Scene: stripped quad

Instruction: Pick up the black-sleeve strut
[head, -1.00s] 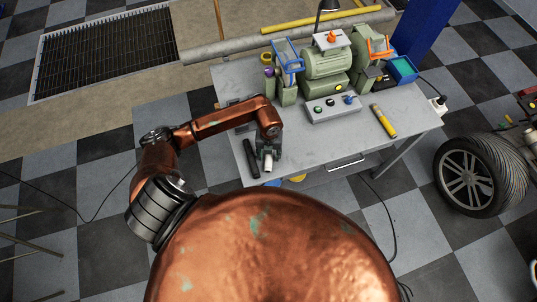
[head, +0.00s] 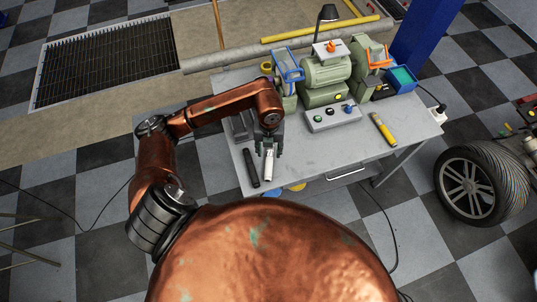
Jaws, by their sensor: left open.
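The black-sleeve strut (head: 251,169) lies on the grey workbench (head: 330,160) near its front left edge. A white strut (head: 268,166) lies just right of it, roughly parallel. My left gripper (head: 269,149) comes down from above with its fingers apart, over the back end of the white strut and to the right of the black one. It is open; I cannot tell how high it is above the bench. The black-sleeve strut is outside the fingers. My right gripper is not in view.
A yellow strut (head: 382,129) lies on the bench's right side. A green bench grinder (head: 327,77) with a lamp and a grey switch box (head: 331,117) stand at the back. A tyre (head: 480,185) is on the floor at right. The bench's front middle is clear.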

